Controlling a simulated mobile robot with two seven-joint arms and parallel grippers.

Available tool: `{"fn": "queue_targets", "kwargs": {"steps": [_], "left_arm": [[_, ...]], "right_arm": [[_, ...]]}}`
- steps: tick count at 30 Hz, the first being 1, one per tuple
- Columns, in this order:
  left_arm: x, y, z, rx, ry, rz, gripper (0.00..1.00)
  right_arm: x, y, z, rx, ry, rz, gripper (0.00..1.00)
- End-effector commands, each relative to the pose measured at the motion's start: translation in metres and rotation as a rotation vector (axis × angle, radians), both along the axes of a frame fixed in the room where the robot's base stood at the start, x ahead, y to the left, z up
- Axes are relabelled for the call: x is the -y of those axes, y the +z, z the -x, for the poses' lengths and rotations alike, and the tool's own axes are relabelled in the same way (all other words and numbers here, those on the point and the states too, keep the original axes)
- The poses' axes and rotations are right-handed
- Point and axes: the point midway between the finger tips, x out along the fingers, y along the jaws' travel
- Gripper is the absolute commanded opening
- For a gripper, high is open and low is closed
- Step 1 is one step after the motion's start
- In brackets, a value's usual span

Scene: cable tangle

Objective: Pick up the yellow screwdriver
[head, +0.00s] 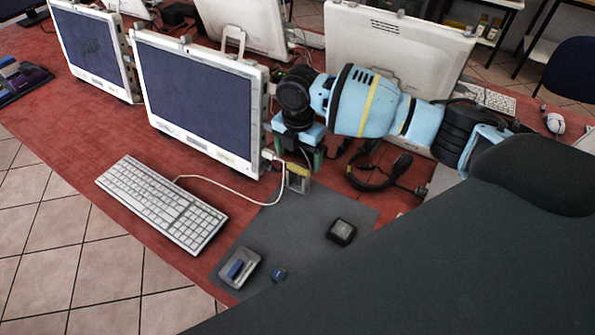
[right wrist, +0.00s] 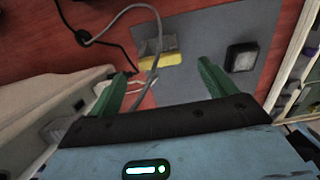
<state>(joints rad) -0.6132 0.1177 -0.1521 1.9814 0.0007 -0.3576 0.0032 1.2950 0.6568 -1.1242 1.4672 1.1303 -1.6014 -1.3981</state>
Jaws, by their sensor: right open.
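A small yellow item with a greyish part (head: 298,178) is on the desk just beside the right fingers. In the right wrist view it shows as a yellow strip with a grey, see-through-looking part (right wrist: 160,58); I cannot tell for sure that it is the screwdriver. No other yellow tool is visible. My right gripper (right wrist: 163,72) is open and empty, with its green fingers pointing down toward the desk and the yellow item ahead between them. A pale cable runs across the item and the gap between the fingers. My left gripper is not in view.
A monitor (head: 200,95) stands close left of the right gripper, with a keyboard (head: 165,203) before it. A dark box (head: 341,232) and a grey tray (head: 240,268) lie on the grey mat (head: 290,225). A black headset (head: 375,175) lies right. A large dark shape (head: 440,260) covers the lower right.

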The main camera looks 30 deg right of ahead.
Motion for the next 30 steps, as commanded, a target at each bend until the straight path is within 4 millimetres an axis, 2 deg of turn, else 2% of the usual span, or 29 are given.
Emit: {"fn": "queue_targets", "kwargs": {"steps": [3,11,21,30], "left_arm": [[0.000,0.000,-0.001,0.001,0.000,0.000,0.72],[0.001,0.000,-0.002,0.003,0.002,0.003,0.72],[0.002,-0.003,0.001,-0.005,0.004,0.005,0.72],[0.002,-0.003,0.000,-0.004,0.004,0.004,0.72]], "right_arm": [[0.000,-0.008,0.000,0.001,-0.001,-0.001,0.84],[0.000,-0.015,0.000,-0.001,-0.001,-0.001,0.84],[0.000,-0.056,0.000,-0.001,0.000,0.001,0.84],[0.000,-0.060,0.000,0.001,0.000,-0.001,0.84]]}}
